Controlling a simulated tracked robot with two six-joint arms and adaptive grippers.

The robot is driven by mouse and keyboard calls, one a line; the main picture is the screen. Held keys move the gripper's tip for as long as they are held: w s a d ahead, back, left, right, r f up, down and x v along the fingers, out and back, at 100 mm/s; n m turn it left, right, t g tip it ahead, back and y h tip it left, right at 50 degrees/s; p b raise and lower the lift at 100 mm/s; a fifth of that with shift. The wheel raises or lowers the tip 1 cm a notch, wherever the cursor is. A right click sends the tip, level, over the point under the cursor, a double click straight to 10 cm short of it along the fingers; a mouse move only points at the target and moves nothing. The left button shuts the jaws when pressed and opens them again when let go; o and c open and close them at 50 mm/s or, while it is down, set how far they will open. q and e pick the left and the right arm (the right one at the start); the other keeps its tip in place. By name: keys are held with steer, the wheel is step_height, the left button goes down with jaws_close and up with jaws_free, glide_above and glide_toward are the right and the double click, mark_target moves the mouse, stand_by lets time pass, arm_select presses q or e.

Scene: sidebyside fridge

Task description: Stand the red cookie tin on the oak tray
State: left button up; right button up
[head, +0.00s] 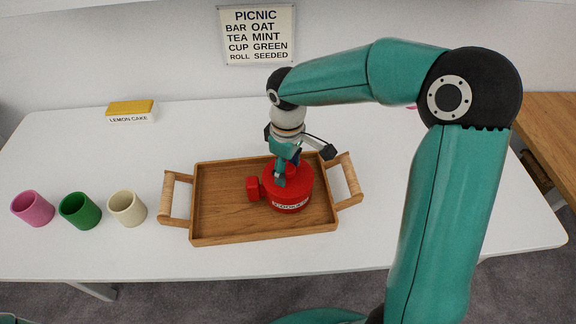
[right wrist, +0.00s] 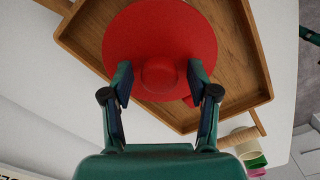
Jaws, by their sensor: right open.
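The red cookie tin (head: 290,199) stands upright on the oak tray (head: 222,232), right of its middle, with its label facing the front. My right gripper (head: 281,172) is over the tin, pointing down. In the right wrist view the right gripper (right wrist: 160,82) is open, one finger on each side of the knob, with gaps between. The tray also shows in that view (right wrist: 240,60). My left gripper is not in view.
Pink (head: 33,208), green (head: 80,210) and cream (head: 127,208) cups stand left of the tray. A yellow lemon cake box (head: 131,110) is at the back left. A picnic sign (head: 257,35) hangs on the wall. The tray's left half is clear.

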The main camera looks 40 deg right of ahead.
step_height(320, 180, up, 12)
steer(key=shift+r+p, duration=0.15)
steer(key=shift+p, duration=0.3)
stand_by(0.6)
